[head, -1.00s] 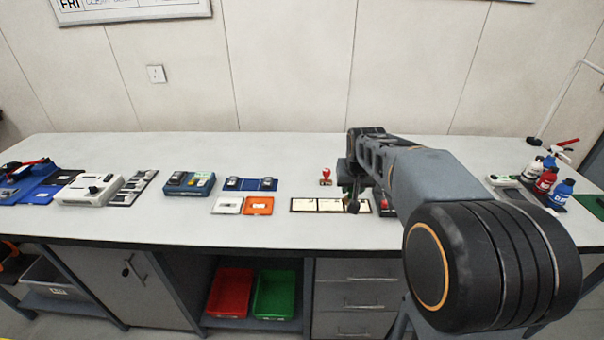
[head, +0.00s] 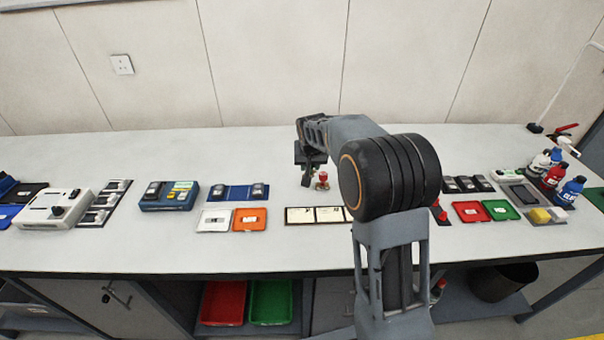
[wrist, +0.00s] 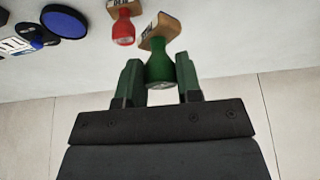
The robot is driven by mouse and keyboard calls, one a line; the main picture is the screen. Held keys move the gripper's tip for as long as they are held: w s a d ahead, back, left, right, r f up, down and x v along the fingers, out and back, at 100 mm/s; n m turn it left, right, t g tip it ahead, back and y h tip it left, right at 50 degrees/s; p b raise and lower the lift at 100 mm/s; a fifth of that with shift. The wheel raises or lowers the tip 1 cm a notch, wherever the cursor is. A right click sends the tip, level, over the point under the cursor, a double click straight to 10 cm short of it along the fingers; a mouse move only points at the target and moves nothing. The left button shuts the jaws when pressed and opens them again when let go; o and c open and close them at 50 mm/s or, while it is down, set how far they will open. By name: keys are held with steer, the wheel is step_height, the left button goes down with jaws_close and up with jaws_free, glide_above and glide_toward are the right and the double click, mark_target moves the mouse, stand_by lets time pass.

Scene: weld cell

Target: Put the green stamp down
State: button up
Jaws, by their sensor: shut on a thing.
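The green stamp (wrist: 160,64) has a green handle and a pale wooden base. In the wrist view my gripper (wrist: 160,84) is shut on its handle, with one finger on each side. The base points away from the gripper; I cannot tell whether it touches the table. The red stamp (wrist: 123,27) is close beside the green one in the wrist view. In the head view the red stamp (head: 323,180) stands on the table just at my gripper (head: 312,172), which largely hides the green stamp.
The white table (head: 270,150) has free room behind and left of the gripper. A dark board with cream cards (head: 300,215) lies in front. Red (head: 467,211) and green (head: 500,209) pads lie to the right. A blue tray (head: 236,193) is at the left.

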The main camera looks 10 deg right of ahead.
steer(key=w+f, duration=0.1)
steer(key=w+a+f, duration=0.1)
steer(key=f, duration=0.1)
steer(key=w+f, duration=0.1)
steer(key=shift+a+f+p, duration=0.3)
steer(key=shift+f, duration=1.4)
steer(key=shift+f, duration=0.15)
steer(key=o, duration=0.8)
steer(key=shift+r, duration=0.4)
steer(key=d+v, duration=0.1)
steer(key=v, duration=1)
steer(key=s, duration=0.9)
steer(key=s+n, duration=0.1)
steer(key=s, duration=0.8)
steer(key=s+r+n+b, duration=0.1)
steer(key=s, duration=0.9)
steer(key=shift+a+g+y, duration=0.3)
steer(key=shift+g+y, duration=0.1)
